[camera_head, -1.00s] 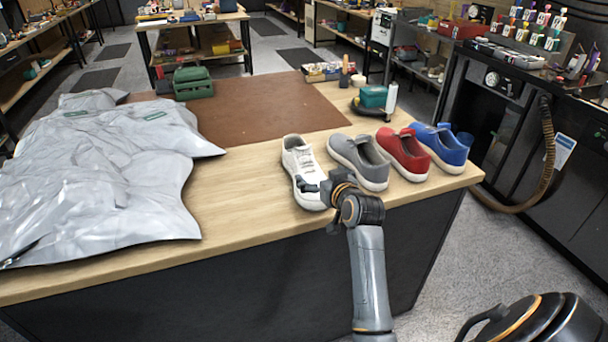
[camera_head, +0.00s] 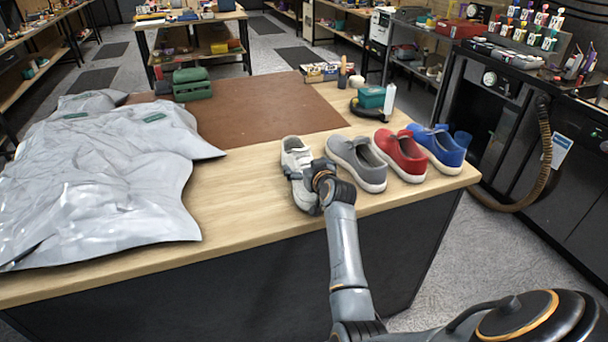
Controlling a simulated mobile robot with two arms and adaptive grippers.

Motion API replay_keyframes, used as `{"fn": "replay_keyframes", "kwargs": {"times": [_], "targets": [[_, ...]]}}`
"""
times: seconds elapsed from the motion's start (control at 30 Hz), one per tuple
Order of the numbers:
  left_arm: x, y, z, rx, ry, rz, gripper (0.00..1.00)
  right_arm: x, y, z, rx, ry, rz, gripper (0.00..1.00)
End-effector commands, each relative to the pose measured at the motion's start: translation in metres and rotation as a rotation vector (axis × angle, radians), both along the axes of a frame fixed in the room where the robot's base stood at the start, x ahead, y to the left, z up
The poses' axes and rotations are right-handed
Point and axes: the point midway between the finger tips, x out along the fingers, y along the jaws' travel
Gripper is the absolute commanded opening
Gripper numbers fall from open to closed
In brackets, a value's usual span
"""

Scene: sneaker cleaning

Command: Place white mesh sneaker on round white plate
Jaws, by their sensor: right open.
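The white mesh sneaker (camera_head: 296,157) stands on the wooden worktable (camera_head: 235,195), at the left end of a row of shoes. My right gripper (camera_head: 304,174) is open and over the near half of this sneaker, with its fingers at or just above the shoe's opening. The gripper hides part of the shoe, and I cannot tell whether the fingers touch it. I cannot make out a round white plate in this view. My left gripper is not in view.
A grey shoe (camera_head: 357,163) stands close to the right of the white one, then a red shoe (camera_head: 401,156) and a blue shoe (camera_head: 441,150). A large grey plastic sheet (camera_head: 100,185) covers the left. Bare wood lies between the sheet and the sneaker. A brown mat (camera_head: 250,112) lies behind.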

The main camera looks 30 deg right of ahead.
Motion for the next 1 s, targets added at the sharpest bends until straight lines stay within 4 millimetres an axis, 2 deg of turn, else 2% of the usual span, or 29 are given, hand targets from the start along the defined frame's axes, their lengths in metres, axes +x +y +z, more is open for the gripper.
{"fn": "replay_keyframes", "kwargs": {"times": [0.1,0.13,0.5,0.77,1.0], "targets": [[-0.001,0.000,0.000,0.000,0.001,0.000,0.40,0.000,0.000,0.000,0.000,0.000,0.000,0.97],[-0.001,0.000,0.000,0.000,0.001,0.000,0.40,0.000,0.000,0.000,0.000,0.000,0.000,0.93],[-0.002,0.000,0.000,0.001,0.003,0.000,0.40,0.000,0.000,0.002,-0.002,-0.004,-0.001,0.17],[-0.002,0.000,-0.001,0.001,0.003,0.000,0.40,0.000,0.000,0.003,-0.002,-0.004,0.000,0.17],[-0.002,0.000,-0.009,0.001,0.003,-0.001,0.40,0.001,0.000,0.026,-0.005,-0.008,0.001,0.17]]}}
